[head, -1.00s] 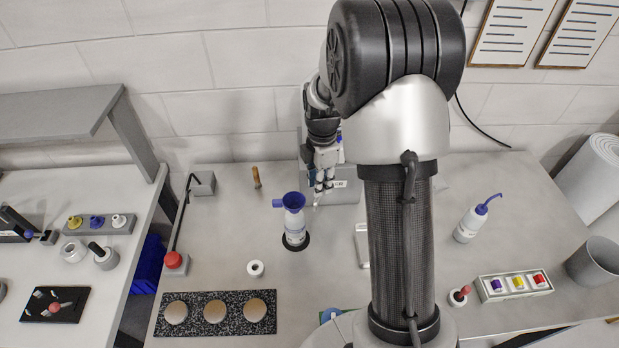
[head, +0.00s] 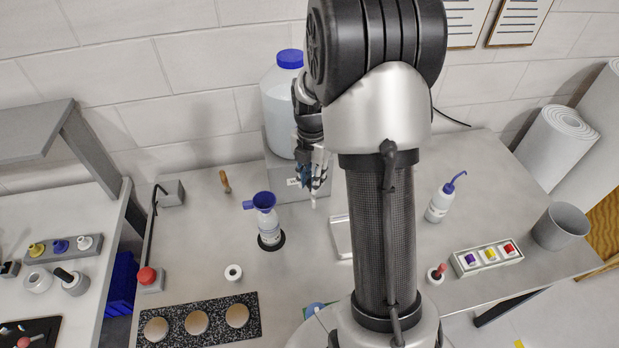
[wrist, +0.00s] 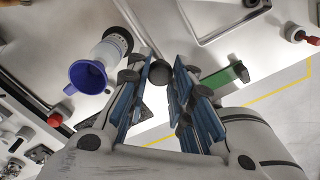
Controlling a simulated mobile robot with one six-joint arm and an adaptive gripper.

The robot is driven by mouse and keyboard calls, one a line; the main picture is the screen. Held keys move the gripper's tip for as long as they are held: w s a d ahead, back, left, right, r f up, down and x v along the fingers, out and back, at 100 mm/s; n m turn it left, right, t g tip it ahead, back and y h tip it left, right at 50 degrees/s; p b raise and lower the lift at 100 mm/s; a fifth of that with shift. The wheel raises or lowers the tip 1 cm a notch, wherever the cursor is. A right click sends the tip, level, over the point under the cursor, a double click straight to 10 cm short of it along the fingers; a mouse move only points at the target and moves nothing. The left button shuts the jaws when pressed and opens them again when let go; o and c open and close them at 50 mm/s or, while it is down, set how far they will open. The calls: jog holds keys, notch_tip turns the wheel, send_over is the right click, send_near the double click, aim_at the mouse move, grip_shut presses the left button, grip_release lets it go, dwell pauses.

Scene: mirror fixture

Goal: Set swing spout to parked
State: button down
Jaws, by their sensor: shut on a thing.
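My gripper (head: 313,175) is in front of the grey block under the large jug (head: 280,112). In the wrist view its blue-padded fingers (wrist: 160,88) are closed around a small dark round knob (wrist: 160,73), which I take to be the swing spout's. A thin pale tip (head: 313,202) shows just below the gripper in the head view and may be the spout's end. The fingers and arm hide most of the spout, so I cannot tell its angle. The jug is whitish with a blue cap.
A bottle with a blue funnel (head: 263,202) stands upright left of my gripper; the funnel also shows in the wrist view (wrist: 88,76). A shallow metal tray (head: 341,238) lies to the right, partly behind my arm. A white squeeze bottle (head: 439,207) stands farther right.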

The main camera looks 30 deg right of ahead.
jog(key=c, duration=1.4)
grip_release()
jog(key=shift+o, duration=0.2)
notch_tip(320, 180, up, 12)
